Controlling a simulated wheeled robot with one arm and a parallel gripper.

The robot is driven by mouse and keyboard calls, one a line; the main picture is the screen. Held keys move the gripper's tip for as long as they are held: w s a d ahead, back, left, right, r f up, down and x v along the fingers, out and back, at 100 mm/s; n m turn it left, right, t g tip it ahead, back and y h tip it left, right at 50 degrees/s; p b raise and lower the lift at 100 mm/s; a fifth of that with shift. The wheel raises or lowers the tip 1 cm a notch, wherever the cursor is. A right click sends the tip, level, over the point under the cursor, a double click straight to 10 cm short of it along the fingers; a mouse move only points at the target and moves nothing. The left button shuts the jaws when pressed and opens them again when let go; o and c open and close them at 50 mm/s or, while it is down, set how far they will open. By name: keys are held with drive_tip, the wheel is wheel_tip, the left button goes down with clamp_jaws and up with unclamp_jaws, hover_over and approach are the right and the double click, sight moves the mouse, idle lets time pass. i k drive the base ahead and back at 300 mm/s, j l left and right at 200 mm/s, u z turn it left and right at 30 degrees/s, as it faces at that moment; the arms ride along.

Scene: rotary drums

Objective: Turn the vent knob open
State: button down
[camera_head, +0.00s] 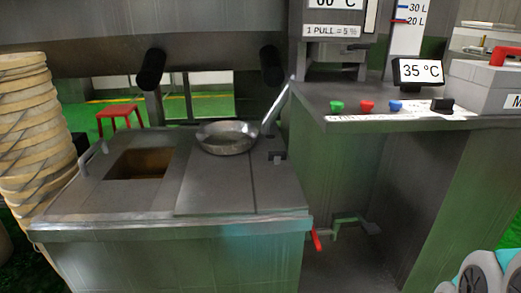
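No knob in view is clearly marked as the vent knob. A small dark fitting (277,157) sits on the right part of the metal bench top, right of the pan; I cannot tell if it is a knob. Green (337,106), red (367,105) and blue (395,105) buttons or knobs stand in a row on the right counter's front edge, with a black one (441,105) to their right. The lettering below them is too small to read. My gripper is not in view.
A metal bench (215,190) with a square opening bears a frying pan (228,138). Stacked wooden rings (30,130) stand left. A red-handled lever (316,239) sticks out low between bench and counter (420,122). A 35 °C display (420,71) stands on the counter.

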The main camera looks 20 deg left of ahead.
sight(277, 157)
drive_tip(key=j+u, duration=0.15)
drive_tip(key=u, duration=0.65)
